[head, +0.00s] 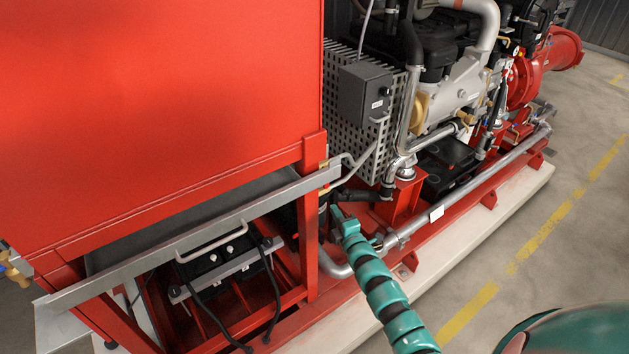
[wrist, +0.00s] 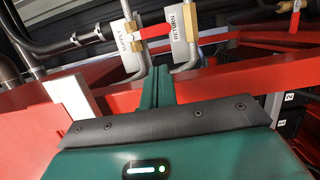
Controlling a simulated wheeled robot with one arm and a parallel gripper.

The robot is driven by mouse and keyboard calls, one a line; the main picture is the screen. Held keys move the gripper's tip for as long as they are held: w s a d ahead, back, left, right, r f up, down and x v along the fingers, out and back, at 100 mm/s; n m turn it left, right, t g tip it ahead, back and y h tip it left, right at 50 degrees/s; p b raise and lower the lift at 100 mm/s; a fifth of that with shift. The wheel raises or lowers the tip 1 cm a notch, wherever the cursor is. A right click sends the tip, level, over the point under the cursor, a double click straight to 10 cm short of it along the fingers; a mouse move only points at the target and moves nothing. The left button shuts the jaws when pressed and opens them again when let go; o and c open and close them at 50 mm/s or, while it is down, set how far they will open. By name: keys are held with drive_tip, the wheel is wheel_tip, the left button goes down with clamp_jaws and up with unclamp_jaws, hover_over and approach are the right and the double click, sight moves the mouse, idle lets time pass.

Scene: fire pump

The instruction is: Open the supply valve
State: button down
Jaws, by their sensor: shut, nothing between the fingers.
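In the wrist view, the white supply tag (wrist: 125,37) hangs on a thin pipe with a brass fitting (wrist: 133,62) at the upper middle. A second white tag marked RETURN (wrist: 178,35) hangs to its right, beside a brass fitting (wrist: 190,22). A red piece (wrist: 154,31) shows between the two tags; I cannot tell which valve it belongs to. My gripper (wrist: 161,72) is shut and empty, with its fingertips just below and between the two tags. In the head view, my gripper (head: 338,212) reaches beside the red frame's corner post; the valves are not clear there.
In the head view, a large red tank (head: 160,90) and a grey metal tray edge (head: 200,235) stand at the left. A perforated grey guard (head: 362,110) and the engine stand behind my gripper. Open floor (head: 560,240) lies at the right.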

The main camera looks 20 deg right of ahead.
drive_tip(key=shift+w+d, duration=0.1)
idle(0.3)
drive_tip(key=w+a+p, duration=0.1)
drive_tip(key=w+p, duration=0.3)
drive_tip(key=w, duration=0.5)
drive_tip(key=shift+w, duration=0.4)
idle(0.5)
